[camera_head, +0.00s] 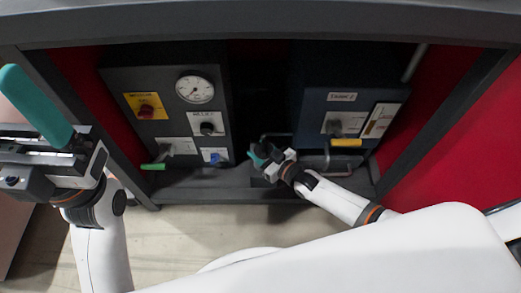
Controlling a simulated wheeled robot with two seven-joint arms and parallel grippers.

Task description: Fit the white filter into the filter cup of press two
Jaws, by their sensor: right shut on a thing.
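My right gripper (260,155) reaches in from the right, low between the two panels, with its teal fingertips turned left. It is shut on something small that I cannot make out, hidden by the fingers. A thin metal loop (275,135) shows just behind it; I cannot tell whether they touch. My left gripper (35,105) is at the far left, in front of the frame post, with a large teal finger pointing up and left. Its jaw gap does not show clearly. I cannot pick out the white filter, nor a filter cup.
The left panel (125,85) carries a round gauge (195,89), a red knob on yellow (146,111) and a green-handled lever (153,166). The blue panel (305,103), with a label ending in 2, has a yellow-handled lever (346,142). Red walls (430,150) and dark posts enclose them.

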